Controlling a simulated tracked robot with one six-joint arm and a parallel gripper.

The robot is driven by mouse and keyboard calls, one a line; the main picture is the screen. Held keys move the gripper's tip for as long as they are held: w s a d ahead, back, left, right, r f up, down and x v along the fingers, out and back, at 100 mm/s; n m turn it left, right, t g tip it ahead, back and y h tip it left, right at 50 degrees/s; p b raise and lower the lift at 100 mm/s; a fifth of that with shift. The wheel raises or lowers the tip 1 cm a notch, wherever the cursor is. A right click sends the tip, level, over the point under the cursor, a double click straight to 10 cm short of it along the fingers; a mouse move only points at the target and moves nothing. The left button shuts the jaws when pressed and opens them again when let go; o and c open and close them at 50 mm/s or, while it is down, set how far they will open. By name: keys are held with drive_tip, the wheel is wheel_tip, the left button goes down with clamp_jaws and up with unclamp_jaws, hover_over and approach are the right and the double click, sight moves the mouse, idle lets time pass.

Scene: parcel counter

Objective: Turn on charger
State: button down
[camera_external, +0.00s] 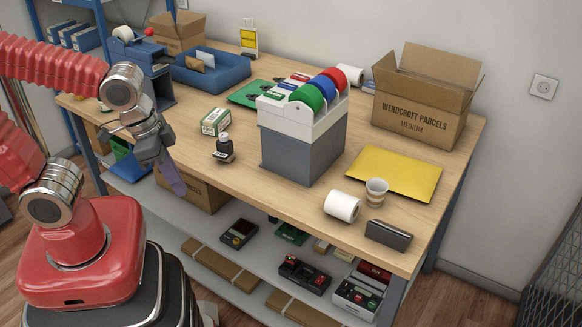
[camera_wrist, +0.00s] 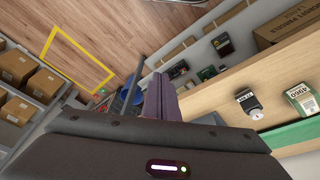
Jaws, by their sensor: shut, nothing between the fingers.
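Several devices with coloured buttons lie on the low shelf under the counter; I cannot tell for sure which is the charger. A black unit with red and green buttons (camera_external: 304,275) lies near the middle of the shelf. A grey-white unit with red and green buttons (camera_external: 356,299) lies at its right end. A dark unit with a screen (camera_external: 239,234) lies further left. My gripper (camera_external: 177,186) is shut and empty, with purple fingers pointing down at the counter's front edge, left of these units and apart from them. Its fingers (camera_wrist: 158,97) also show in the wrist view.
The wooden counter (camera_external: 270,205) overhangs the shelf (camera_external: 218,228). On it stand a black stamp (camera_external: 224,150), a small green-white box (camera_external: 215,122), a grey dispenser (camera_external: 300,150) and a cardboard box (camera_external: 412,112).

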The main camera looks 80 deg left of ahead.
drive_tip(key=w+d+f+n+h, duration=0.1)
drive_tip(key=w+d+f+n, duration=0.1)
drive_tip(key=w+d+f, duration=0.75)
drive_tip(key=w+d+f+n+h, duration=0.2)
drive_tip(key=w+d+f, duration=0.3)
drive_tip(key=w+f, duration=0.9)
drive_tip(key=w+a+f+n+t+y, duration=0.1)
drive_tip(key=w+a+f+n+y, duration=0.2)
drive_tip(key=f, duration=0.5)
drive_tip(key=w+a+f+n+t+y, duration=0.15)
drive_tip(key=a+f, duration=0.25)
drive_tip(key=f, duration=0.5)
drive_tip(key=w+a+r+n+y, duration=0.1)
drive_tip(key=w+a+r+y, duration=0.1)
drive_tip(key=a, duration=0.4)
drive_tip(key=shift+w+a+r+y, duration=0.2)
drive_tip(key=shift+a+r+y, duration=0.15)
drive_tip(key=shift+r+y, duration=0.6)
drive_tip(key=shift+f, duration=0.35)
